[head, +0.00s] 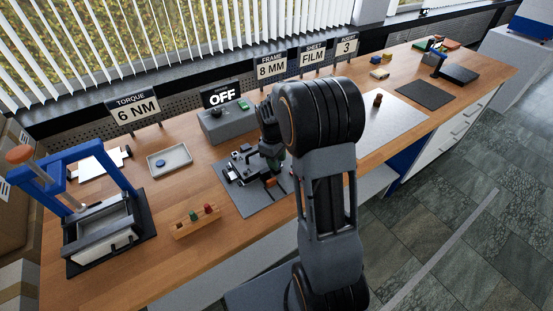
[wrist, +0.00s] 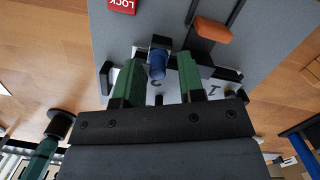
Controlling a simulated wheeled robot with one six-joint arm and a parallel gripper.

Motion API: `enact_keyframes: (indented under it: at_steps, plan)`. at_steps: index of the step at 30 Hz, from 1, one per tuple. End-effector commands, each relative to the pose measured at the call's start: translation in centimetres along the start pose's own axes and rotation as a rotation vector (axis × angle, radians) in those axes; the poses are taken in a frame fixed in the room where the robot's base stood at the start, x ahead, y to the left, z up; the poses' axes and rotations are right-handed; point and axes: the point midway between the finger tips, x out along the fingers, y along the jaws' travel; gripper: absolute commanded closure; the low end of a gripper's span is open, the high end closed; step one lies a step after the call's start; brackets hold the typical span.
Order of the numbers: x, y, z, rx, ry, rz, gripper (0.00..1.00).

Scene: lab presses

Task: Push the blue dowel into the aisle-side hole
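In the wrist view the blue dowel (wrist: 157,66) lies between the two green fingers of my gripper (wrist: 158,72). A gap shows on each side of it, so the gripper is open around it. Its far end is at a small dark bracket on a fixture with a pale plate (wrist: 223,88) bearing numerals. The fixture (head: 242,167) sits on a grey mat in the head view, partly behind my arm. The dowel is not visible there. I cannot make out the aisle-side hole in either view.
On the fixture's mat are an orange handle (wrist: 212,30) and a red LOCK block (wrist: 122,5). A wooden rack (head: 195,223) with coloured pegs stands in front. A blue press (head: 100,222), a shallow tray (head: 170,162) and a control box marked OFF (head: 225,122) stand around.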

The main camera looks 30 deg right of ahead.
Motion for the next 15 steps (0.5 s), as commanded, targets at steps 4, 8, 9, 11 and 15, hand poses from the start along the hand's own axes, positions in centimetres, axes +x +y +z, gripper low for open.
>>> enact_keyframes:
  at_steps: [4, 8, 9, 11, 15]
  plan:
    - [0.06, 0.06, 0.01, 0.001, 0.000, 0.001, 0.49]
    - [0.06, 0.09, 0.00, 0.001, 0.001, 0.002, 0.49]
    - [0.06, 0.09, 0.00, 0.001, 0.001, 0.002, 0.49]
    - [0.06, 0.10, 0.00, 0.001, 0.001, 0.002, 0.49]
    - [-0.35, 0.14, -0.04, 0.001, 0.003, 0.004, 0.49]
